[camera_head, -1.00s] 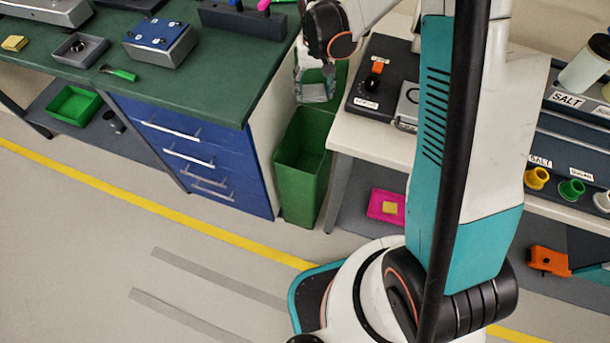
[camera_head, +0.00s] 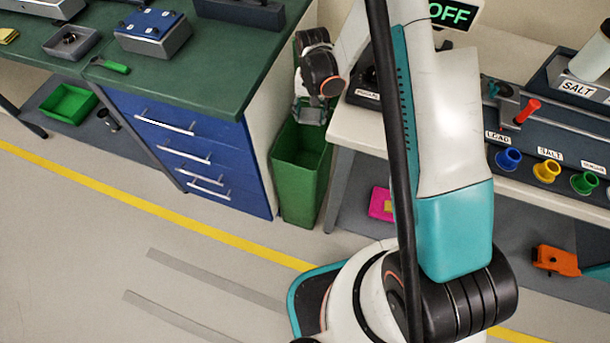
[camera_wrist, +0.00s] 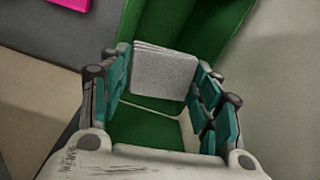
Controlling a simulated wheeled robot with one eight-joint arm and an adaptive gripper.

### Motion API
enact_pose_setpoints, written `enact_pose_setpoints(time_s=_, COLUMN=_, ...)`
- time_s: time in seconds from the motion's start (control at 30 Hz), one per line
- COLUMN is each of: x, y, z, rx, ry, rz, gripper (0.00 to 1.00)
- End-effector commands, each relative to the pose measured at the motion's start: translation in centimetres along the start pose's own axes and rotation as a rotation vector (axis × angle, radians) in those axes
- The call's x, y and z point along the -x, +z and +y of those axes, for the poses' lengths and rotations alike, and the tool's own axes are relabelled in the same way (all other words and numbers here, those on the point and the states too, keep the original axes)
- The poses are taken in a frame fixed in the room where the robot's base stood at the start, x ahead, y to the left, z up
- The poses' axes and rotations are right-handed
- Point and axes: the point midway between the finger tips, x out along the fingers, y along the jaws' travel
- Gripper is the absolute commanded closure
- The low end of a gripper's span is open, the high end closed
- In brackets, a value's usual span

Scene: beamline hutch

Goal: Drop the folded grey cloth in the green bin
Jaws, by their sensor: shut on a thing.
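The folded grey cloth (camera_wrist: 163,74) is between the fingers of my gripper (camera_wrist: 163,88) in the wrist view. My gripper is shut on it. The green bin (camera_head: 300,180) stands on the floor between the blue drawer cabinet and the pale table. In the head view my gripper (camera_head: 309,112) is at the bin's top, over its back part. In the wrist view the green bin (camera_wrist: 215,25) shows behind and below the cloth, with its green inside visible past the cloth's lower edge. In the head view the cloth is hard to make out.
The blue drawer cabinet (camera_head: 188,150) with its green top is left of the bin. The pale table (camera_head: 357,128) is close on the right. A pink tray (camera_head: 381,203) lies on the shelf below it. Open floor (camera_head: 120,255) lies in front.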

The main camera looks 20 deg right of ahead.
Motion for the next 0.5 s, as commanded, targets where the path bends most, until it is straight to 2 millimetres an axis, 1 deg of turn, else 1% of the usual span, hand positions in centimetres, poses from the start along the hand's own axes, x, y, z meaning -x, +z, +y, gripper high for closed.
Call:
enact_pose_setpoints(time_s=0.03, x=-0.79, y=-0.03, z=-0.01, rx=0.0, ry=0.0, rz=0.0, gripper=0.57)
enact_pose_setpoints(time_s=0.13, x=-1.36, y=-0.02, z=-0.01, rx=0.0, ry=0.0, rz=0.0, gripper=0.57)
enact_pose_setpoints(time_s=0.43, x=-1.45, y=0.0, z=0.0, rx=0.001, ry=0.0, rz=0.0, gripper=0.57)
enact_pose_setpoints(time_s=0.47, x=-1.45, y=0.0, z=0.0, rx=0.001, ry=0.0, rz=0.0, gripper=0.36)
enact_pose_setpoints(time_s=0.5, x=-1.45, y=0.0, z=0.0, rx=0.001, ry=0.0, rz=0.0, gripper=0.27)
